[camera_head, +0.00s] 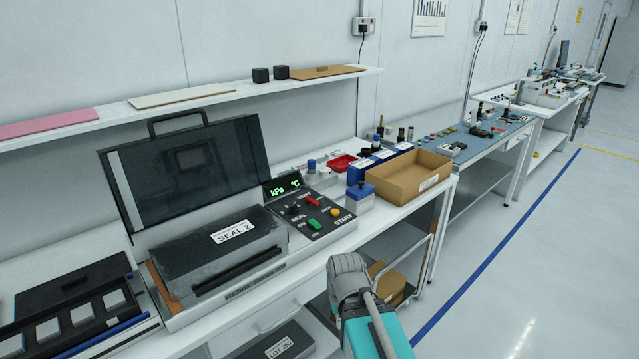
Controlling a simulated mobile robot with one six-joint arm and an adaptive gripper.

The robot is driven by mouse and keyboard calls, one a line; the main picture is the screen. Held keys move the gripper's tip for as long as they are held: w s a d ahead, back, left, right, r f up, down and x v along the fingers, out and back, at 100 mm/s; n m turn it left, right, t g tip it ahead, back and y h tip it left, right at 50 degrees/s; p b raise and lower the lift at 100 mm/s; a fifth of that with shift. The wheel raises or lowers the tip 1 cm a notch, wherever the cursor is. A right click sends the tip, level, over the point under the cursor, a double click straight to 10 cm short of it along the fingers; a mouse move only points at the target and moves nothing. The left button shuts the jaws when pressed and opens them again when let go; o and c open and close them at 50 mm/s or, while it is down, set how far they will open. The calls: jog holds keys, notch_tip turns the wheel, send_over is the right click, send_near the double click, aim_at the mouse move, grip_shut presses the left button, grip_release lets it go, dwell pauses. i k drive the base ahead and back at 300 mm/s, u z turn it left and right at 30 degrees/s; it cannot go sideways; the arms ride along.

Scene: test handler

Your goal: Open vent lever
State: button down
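The control panel (310,214) of the sealing machine sits at the right end of its base. It carries a small red lever or handle (311,200) near its back edge. Its label is too small to read, so I cannot tell for sure that it is the vent lever. A dark knob (294,208), a green button (314,224) labelled near "SEAL" and an orange button (335,212) near "START" are beside it. A grey and teal part of my arm shows at bottom centre, in front of the bench and apart from the panel. No gripper fingers show.
The machine's dark lid (187,165) stands open behind a grey block marked "SEAL 2" (218,257). A lit display (285,186) stands behind the panel. A blue container (360,196) and a cardboard box (409,177) are to its right. The floor (500,265) at right is clear.

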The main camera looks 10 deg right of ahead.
aim_at(309, 201)
jog(key=k, duration=1.3)
jog(key=u, duration=0.4)
jog(key=i, duration=1.8)
jog(key=z, duration=0.6)
